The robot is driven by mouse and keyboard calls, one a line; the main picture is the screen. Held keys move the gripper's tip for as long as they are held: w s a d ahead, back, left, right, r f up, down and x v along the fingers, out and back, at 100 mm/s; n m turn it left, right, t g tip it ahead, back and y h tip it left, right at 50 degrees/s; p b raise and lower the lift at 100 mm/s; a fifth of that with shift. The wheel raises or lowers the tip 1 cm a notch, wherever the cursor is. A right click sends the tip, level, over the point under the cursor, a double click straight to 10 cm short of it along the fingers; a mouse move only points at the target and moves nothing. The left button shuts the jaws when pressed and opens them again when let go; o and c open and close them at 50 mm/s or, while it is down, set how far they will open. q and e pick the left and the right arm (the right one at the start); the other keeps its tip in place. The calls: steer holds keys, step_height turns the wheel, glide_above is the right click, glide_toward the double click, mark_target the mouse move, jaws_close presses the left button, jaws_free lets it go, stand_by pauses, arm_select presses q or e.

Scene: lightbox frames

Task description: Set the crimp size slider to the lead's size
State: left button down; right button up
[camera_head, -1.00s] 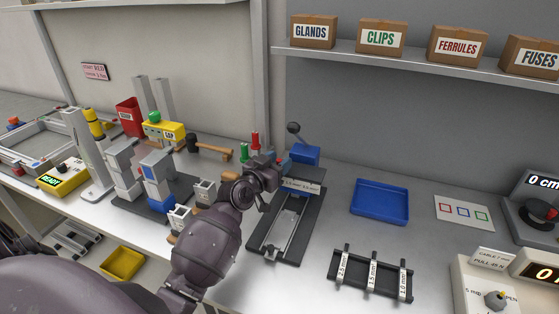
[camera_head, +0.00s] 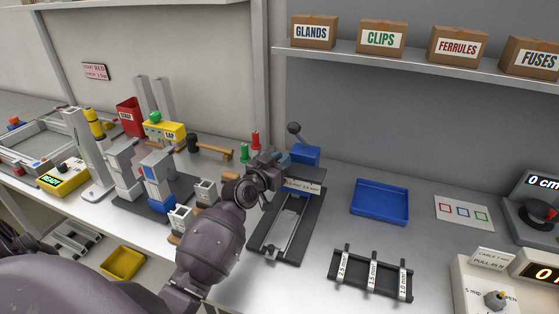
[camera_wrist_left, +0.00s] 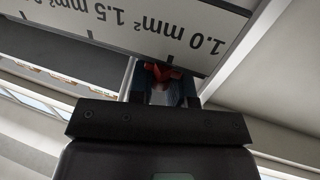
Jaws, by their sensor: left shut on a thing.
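The crimp press (camera_head: 288,215) stands on the bench with a blue block and a dark-knobbed lever at its back. Its white size scale (camera_head: 303,187) is partly behind my left gripper (camera_head: 280,163). In the left wrist view the scale (camera_wrist_left: 130,25) appears upside down, with 1.0 mm² and 1.5 mm² readable. My left gripper (camera_wrist_left: 160,88) is shut on the red slider (camera_wrist_left: 160,72), close to the tick by 1.0 mm². The fingers hide part of the slider. My right gripper is not in view.
A black rack (camera_head: 370,279) with several size labels stands at front right. A blue tray (camera_head: 380,202) lies behind it. Red and green upright pieces (camera_head: 255,140) stand close left of the gripper. Bare bench surrounds the tray and rack.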

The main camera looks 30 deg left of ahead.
mark_target(296, 173)
arm_select(q)
steer(key=d, duration=0.2)
steer(key=w+d+p, duration=0.1)
steer(key=d, duration=0.1)
steer(key=shift+d+r, duration=0.1)
steer(key=shift+d, duration=0.1)
steer(key=shift+w+d, duration=0.15)
steer(key=shift+d, duration=0.1)
steer(key=shift+a, duration=0.2)
steer(key=c, duration=1.3)
jaws_free()
steer(key=shift+c, duration=0.2)
steer(key=shift+o, duration=1.4)
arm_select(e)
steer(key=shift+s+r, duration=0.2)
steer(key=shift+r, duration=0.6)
